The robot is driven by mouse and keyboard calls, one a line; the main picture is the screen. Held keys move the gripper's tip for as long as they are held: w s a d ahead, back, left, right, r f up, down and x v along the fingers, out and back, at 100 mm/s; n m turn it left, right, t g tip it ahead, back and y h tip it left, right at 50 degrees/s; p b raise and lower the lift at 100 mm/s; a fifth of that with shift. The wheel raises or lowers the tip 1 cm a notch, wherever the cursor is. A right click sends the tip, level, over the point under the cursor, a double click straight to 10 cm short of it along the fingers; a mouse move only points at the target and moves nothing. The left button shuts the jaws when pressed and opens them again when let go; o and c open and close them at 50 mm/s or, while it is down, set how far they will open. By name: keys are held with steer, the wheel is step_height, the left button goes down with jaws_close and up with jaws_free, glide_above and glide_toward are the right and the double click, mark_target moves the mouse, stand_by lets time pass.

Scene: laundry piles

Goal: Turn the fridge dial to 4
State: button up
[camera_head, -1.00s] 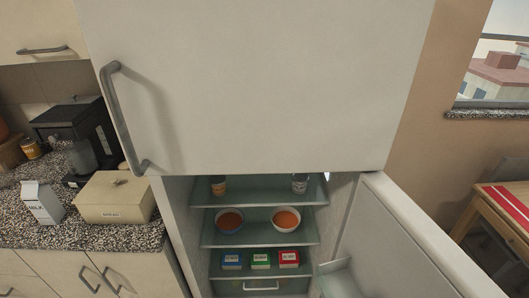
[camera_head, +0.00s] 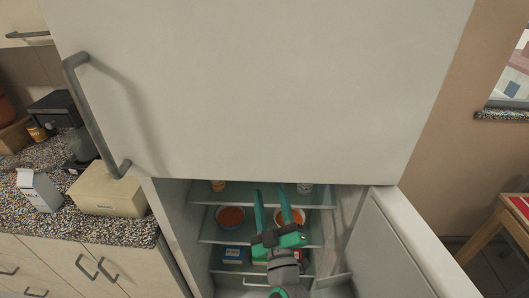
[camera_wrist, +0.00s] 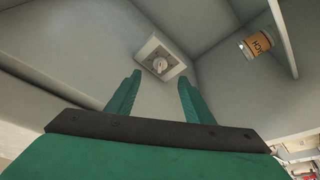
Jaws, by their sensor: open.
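The fridge dial (camera_wrist: 159,65) is a small round knob on a pale square plate. It sits on the inner fridge surface in the wrist view, ahead of my fingertips and roughly between them. Its numbers are too small to read. My gripper (camera_wrist: 155,88) is open and empty, with two green fingers spread apart and not touching the dial. In the head view my gripper (camera_head: 274,192) reaches up in front of the fridge shelves. The dial does not show in the head view. The open fridge compartment (camera_head: 178,210) lies below a large closed upper door (camera_head: 260,90).
Shelves hold a bowl of orange soup (camera_head: 231,217), another bowl (camera_head: 290,217) behind my gripper and a blue box (camera_head: 234,254). A jar (camera_wrist: 262,43) stands near the dial. The open lower door (camera_head: 400,235) bounds the right side. A counter (camera_head: 80,228) lies left.

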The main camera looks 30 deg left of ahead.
steer(key=w+a+r+y, duration=0.1)
steer(key=w+a+r, duration=0.3)
steer(key=w+a, duration=0.3)
steer(key=shift+w+a+r+n+g, duration=0.3)
steer(key=shift+a+r+n, duration=0.1)
steer(key=shift+a, duration=0.4)
steer(key=c, duration=1)
